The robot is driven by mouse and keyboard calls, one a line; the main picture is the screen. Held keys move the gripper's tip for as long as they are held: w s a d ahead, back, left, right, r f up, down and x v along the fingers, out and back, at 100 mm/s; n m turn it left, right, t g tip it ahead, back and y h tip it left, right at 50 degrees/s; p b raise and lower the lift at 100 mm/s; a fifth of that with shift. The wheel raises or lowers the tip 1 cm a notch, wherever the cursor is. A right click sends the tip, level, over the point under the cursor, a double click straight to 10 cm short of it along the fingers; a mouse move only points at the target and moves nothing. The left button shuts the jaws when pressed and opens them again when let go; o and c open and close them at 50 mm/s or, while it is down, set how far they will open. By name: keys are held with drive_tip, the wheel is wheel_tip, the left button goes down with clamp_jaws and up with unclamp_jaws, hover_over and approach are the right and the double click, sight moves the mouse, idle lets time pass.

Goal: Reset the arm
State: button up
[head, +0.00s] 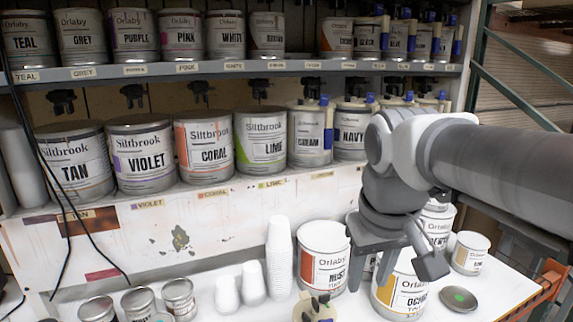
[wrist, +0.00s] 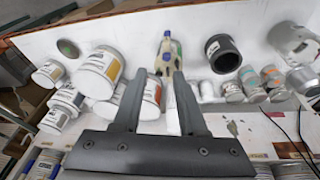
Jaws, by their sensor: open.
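My gripper (head: 392,272) is open and hangs below my arm at the right of the head view, in front of the white counter (head: 190,293). It overlaps the ochre can (head: 398,293) in the picture, hiding part of it. I cannot tell the gap between them. The wrist view shows both fingers of my gripper (wrist: 160,78) spread, with nothing held between them. A pale bottle with a yellowish top (wrist: 167,55) shows beyond the fingertips, apart from them.
A shelf rack (head: 240,71) with rows of labelled paint cans stands behind. The counter holds a rust-labelled can (head: 323,255), stacked white cups (head: 279,255), small tins (head: 96,309) at front left and a round lid (head: 459,299). Green rack posts (head: 480,50) stand right.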

drive_tip(key=s+d+f+m+t, duration=0.2)
drive_tip(key=s+f, duration=0.3)
drive_tip(key=s, duration=0.3)
drive_tip(key=shift+s+f+t, duration=0.15)
drive_tip(key=shift+f+t, duration=0.05)
drive_tip(key=shift+t, duration=0.1)
